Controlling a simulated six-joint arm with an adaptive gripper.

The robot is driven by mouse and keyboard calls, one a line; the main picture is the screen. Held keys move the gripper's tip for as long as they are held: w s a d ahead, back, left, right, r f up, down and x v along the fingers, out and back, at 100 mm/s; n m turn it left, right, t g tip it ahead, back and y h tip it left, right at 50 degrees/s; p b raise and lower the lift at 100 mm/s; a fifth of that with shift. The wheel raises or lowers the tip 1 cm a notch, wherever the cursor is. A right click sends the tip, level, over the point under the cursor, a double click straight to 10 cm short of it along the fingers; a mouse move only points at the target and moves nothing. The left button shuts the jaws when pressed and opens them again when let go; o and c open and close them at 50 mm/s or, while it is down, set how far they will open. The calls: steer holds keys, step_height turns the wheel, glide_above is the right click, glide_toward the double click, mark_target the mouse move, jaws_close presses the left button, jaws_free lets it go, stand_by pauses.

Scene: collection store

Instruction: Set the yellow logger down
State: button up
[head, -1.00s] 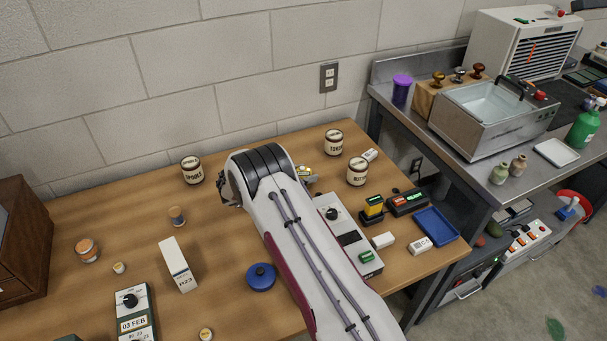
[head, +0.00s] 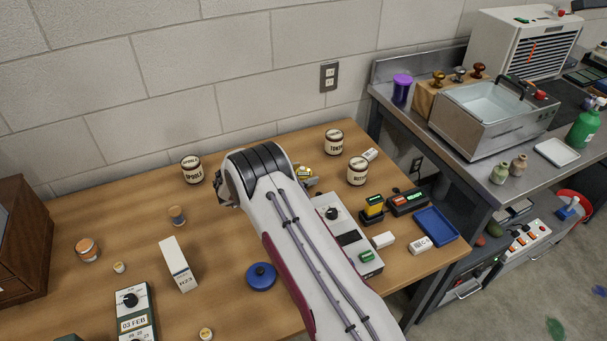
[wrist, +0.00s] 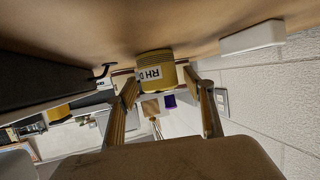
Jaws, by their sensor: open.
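The yellow logger (wrist: 155,68), a short ribbed cylinder with a white label reading "RH", stands on the wooden table in the wrist view, where the table appears at the top. My gripper (wrist: 158,78) is open, with one finger on each side of the logger. There seems to be a gap at the fingers, but I cannot tell whether either one still touches it. In the head view a small part of the yellow logger (head: 305,173) shows just right of my arm's bend. My arm hides most of the gripper there.
Cream tins (head: 357,171) stand behind and right of the logger. A grey meter (head: 347,232), a yellow-topped unit (head: 373,205) and a blue tray (head: 436,225) lie to the right. A white carton (head: 178,264) and blue lid (head: 261,276) are left. Bare table lies around them.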

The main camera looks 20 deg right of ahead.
steer(key=v, duration=1.1)
stand_by(0.4)
